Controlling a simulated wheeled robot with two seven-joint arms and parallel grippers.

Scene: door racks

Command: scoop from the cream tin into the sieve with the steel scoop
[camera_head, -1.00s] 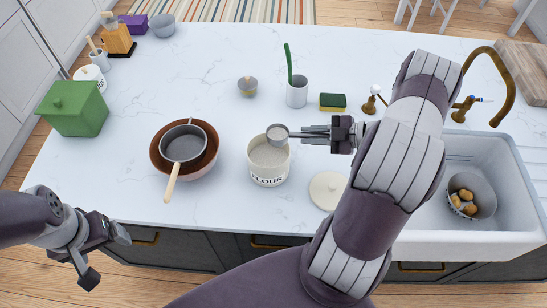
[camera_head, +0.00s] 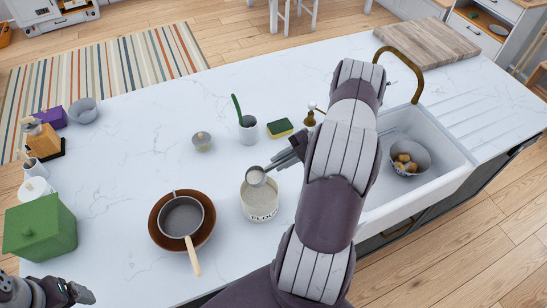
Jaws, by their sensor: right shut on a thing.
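The cream tin (camera_head: 259,205), marked FLOUR, stands open on the counter with pale flour inside. The steel scoop (camera_head: 256,177) is over the tin's rim, and its bowl looks pale inside, as if holding flour. My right gripper (camera_head: 285,157) is shut on the scoop's handle, up and right of the tin; my arm hides part of it. The grey sieve (camera_head: 182,215) with a wooden handle (camera_head: 193,257) rests in a brown bowl (camera_head: 208,230), left of the tin. My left gripper (camera_head: 75,292) is at the bottom left edge, partly cut off; its jaw opening is unclear.
A green box (camera_head: 38,230) stands at the left. A small grey pot (camera_head: 202,141), a white cup (camera_head: 248,131) with a green-handled tool and a sponge (camera_head: 280,128) stand behind the tin. A sink (camera_head: 430,165) holding a colander (camera_head: 412,156) is at the right. The counter's back middle is clear.

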